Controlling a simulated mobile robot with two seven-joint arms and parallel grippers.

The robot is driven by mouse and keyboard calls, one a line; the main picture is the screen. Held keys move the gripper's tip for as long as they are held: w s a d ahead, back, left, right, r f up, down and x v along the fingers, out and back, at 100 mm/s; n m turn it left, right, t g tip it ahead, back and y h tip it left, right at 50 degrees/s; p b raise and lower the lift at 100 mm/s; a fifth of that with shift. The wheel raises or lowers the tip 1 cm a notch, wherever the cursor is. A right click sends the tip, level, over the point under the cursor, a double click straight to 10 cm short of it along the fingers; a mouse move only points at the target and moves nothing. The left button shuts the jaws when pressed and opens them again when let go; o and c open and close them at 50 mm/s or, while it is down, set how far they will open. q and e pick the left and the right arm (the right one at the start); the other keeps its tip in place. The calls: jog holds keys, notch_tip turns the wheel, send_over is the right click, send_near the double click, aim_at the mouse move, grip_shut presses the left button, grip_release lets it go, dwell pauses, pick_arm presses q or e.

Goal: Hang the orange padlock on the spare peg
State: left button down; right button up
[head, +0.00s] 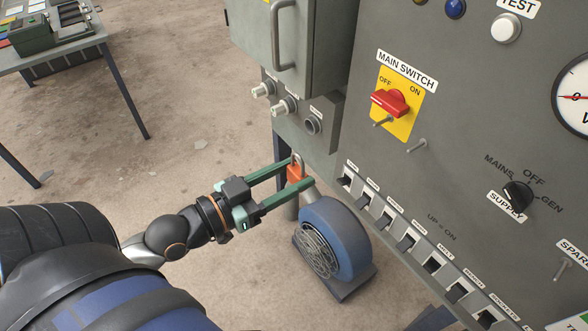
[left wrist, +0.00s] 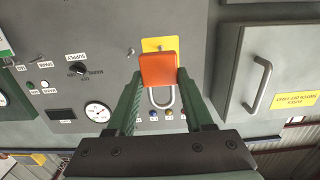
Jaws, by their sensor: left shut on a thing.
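The orange padlock (head: 295,173) with its grey shackle is held between the green fingers of my left gripper (head: 302,171), in front of the panel's lower left. In the left wrist view the padlock (left wrist: 158,69) sits between both fingertips, with the shackle toward the gripper's palm. It is apart from any peg in the head view. The spare peg (head: 562,266) sticks out by the "SPARE" label (head: 574,253) at the right edge of the head view, far right of my left gripper. My right gripper is not in view.
The panel carries a red main switch (head: 390,102) on a yellow plate, with a bare peg (head: 417,146) to its right. Breaker levers (head: 407,243) run along its lower edge. A table (head: 60,55) is at top left.

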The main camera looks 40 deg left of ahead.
pick_arm(q)
jog(key=shift+p+v, duration=0.35)
jog(key=shift+v, duration=0.5)
